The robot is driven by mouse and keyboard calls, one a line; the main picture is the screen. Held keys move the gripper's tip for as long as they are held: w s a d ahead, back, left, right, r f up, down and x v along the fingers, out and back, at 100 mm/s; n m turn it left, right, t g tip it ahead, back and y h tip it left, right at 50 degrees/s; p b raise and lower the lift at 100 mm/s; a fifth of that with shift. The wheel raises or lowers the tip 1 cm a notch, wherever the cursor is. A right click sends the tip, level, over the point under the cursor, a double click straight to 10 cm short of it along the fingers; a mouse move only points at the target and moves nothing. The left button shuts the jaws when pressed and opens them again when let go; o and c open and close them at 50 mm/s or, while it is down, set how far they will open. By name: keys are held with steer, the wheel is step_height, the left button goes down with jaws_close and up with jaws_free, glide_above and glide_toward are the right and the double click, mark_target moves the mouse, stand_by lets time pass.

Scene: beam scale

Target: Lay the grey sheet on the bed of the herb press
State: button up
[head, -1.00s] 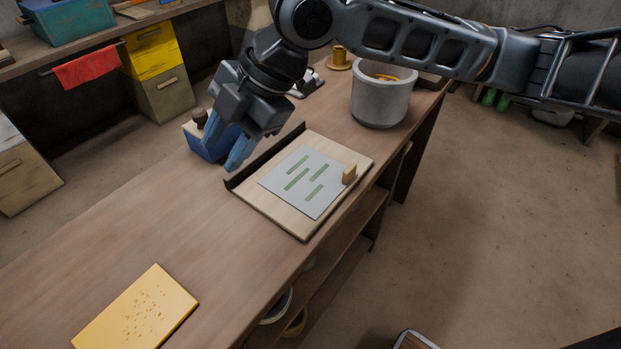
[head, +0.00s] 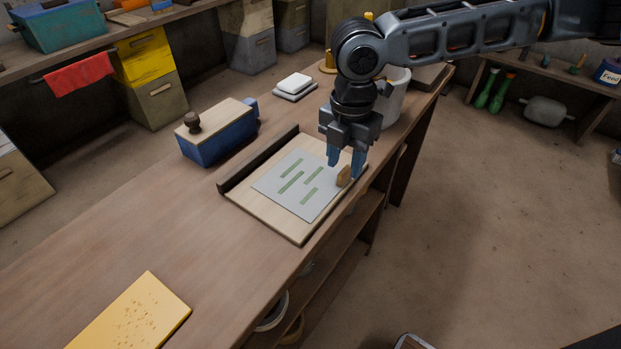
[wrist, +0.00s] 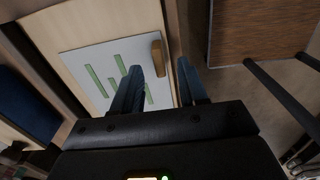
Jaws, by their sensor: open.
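The grey sheet (head: 275,182), flat with several green strips, lies on a pale wooden board (head: 295,229) with a dark rail along its left edge. The sheet also shows in the wrist view (wrist: 77,52). A small wooden tab (head: 343,177) stands at the sheet's right edge, also in the wrist view (wrist: 157,56). Nothing is clearly identifiable as the herb press.
A blue box (head: 222,142) with a wooden top and dark knob stands behind the board. White blocks (head: 294,86) and a grey pot (head: 391,100) are farther back. A speckled yellow slab (head: 132,315) lies front left. The bench between slab and board is clear.

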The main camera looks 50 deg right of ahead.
steer(key=shift+f, duration=1.1)
jaws_close()
